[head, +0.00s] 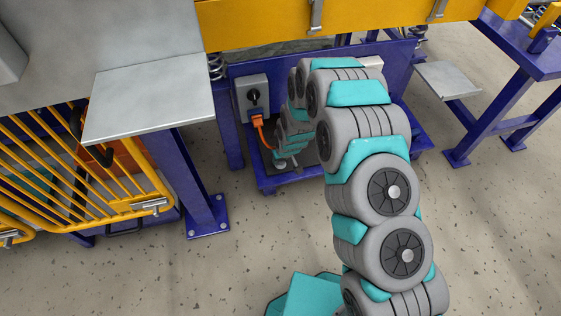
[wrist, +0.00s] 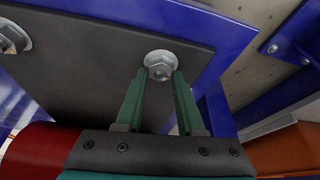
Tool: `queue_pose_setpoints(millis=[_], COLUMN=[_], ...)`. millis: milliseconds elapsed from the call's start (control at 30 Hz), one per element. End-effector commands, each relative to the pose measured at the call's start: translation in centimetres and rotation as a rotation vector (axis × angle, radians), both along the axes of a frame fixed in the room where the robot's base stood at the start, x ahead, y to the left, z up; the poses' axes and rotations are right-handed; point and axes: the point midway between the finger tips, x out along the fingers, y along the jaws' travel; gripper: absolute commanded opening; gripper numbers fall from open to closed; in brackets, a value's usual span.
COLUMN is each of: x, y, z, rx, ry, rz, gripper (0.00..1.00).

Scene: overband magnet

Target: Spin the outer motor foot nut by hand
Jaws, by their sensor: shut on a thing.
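The outer motor foot nut (wrist: 160,72) is a pale metal hex nut with a round flange, on a dark grey plate (wrist: 100,62) in the wrist view. My gripper (wrist: 162,78) has two green fingers, one on each side of this nut, and is shut on it. A second flanged nut (wrist: 12,38) sits at the left edge of the wrist view, apart from my fingers. In the head view my arm reaches down into the blue frame, and my arm hides most of the work spot; the nut cannot be made out there.
A grey switch box (head: 253,97) with a black knob and an orange cable (head: 262,133) stands left of my arm. A yellow railing (head: 75,165) and a blue post (head: 188,175) are further left. A yellow beam (head: 340,17) crosses above. Speckled floor is open in front.

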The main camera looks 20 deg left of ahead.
Motion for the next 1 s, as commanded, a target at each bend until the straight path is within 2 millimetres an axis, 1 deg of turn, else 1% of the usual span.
queue_pose_setpoints(millis=[33, 233, 1000], x=[0.1, 0.05, 0.05], y=[0.08, 0.11, 0.07], z=[-0.24, -0.22, -0.22], rx=[0.003, 0.002, 0.001], ry=[-0.002, -0.002, -0.002], rz=[0.015, 0.09, 0.272], gripper=[0.0, 0.0, 0.0])
